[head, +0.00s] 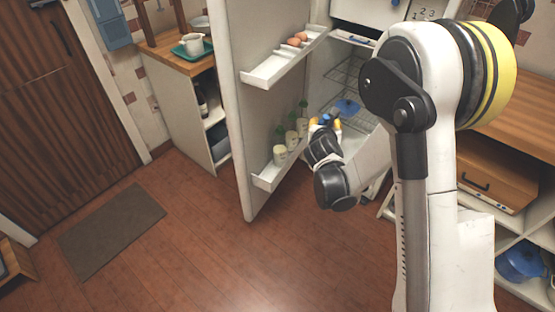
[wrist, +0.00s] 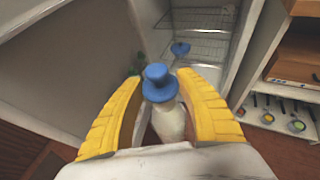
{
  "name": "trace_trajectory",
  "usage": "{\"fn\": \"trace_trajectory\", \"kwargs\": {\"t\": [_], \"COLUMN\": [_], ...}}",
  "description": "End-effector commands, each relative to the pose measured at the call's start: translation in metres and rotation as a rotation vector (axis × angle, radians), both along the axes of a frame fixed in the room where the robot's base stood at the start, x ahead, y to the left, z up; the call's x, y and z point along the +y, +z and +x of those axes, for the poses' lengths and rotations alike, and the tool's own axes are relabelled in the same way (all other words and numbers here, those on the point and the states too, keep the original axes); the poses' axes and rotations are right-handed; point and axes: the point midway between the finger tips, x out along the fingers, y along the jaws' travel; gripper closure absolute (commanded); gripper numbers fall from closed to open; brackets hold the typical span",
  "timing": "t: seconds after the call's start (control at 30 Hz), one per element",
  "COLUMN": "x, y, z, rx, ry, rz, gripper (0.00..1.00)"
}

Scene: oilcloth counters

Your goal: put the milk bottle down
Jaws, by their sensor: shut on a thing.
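The milk bottle (wrist: 168,120) is pale with a blue cap (wrist: 158,82). It stands roughly upright between the two yellow fingers of my gripper (wrist: 160,80), which is shut on it. In the head view my gripper (head: 325,122) is in front of the open fridge, beside the door's lower shelf. There only the blue cap of the milk bottle (head: 326,117) shows clearly; the body is mostly hidden by my gripper and wrist.
The open fridge door (head: 265,110) has an upper shelf (head: 265,76) with eggs and a lower shelf (head: 266,181) with several jars and bottles. Inside the fridge, a blue object (head: 347,106) lies on a wire rack (head: 352,72). A wooden-topped counter (head: 160,53) stands left.

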Motion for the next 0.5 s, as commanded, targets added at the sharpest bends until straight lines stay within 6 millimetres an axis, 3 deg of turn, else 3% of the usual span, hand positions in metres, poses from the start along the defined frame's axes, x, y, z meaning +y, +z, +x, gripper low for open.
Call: {"fn": "trace_trajectory", "kwargs": {"t": [0.03, 0.2, 0.33, 0.5], "x": [0.004, 0.015, 0.020, 0.024], "y": [-0.022, -0.080, -0.112, -0.132], "z": [0.010, 0.032, 0.041, 0.047], "rx": [-0.001, -0.003, -0.004, -0.005], "ry": [0.010, 0.040, 0.056, 0.069], "rz": [0.000, -0.001, 0.000, -0.001], "gripper": [0.99, 0.99, 0.99, 0.99]}}
